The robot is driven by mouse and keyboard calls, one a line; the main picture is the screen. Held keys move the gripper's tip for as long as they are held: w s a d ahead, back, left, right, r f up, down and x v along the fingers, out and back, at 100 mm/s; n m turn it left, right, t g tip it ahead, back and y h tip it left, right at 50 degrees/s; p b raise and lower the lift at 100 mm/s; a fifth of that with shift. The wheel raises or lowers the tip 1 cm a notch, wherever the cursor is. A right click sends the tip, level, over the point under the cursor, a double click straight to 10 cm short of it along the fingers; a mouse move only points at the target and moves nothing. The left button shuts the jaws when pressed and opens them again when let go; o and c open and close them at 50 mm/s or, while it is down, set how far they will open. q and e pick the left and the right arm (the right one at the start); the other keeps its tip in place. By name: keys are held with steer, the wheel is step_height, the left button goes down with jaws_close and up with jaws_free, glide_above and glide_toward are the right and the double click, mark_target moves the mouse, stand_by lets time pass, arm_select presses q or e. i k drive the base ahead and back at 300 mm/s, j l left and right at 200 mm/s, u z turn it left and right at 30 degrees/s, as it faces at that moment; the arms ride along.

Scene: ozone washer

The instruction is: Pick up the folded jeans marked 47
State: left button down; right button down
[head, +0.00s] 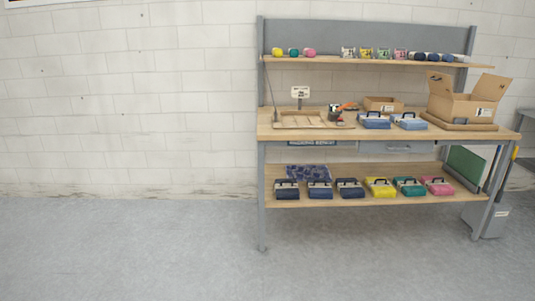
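Several folded garments with pale bands and dark handle-like tops are on a workbench to the right in the head view. On its lower shelf, three dark blue ones, which look like folded jeans, sit in a row: left (286,190), middle (319,190) and right (350,189). Two lighter blue folded ones, left (374,121) and right (409,122), lie on the worktop. The markings are too small to read, so I cannot tell which is marked 47. Neither of my grippers is in view.
Yellow (380,188), teal (409,187) and pink (437,186) bundles share the lower shelf. An open cardboard box (470,107) and a wooden tray (298,121) stand on the worktop (350,134). Rolled items line the top shelf (330,60). The floor (130,245) at left is clear.

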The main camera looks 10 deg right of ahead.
mark_target(373, 119)
steer(key=i+z, duration=0.1)
steer(key=i, duration=0.6)
steer(key=i+j, duration=0.15)
steer(key=i, duration=0.55)
steer(key=i+j+z, duration=0.1)
steer(key=i+z, duration=0.3)
steer(key=i+j+z, duration=0.2)
steer(key=i+z, duration=0.2)
steer(key=i+j+z, duration=0.65)
steer(key=z, duration=0.15)
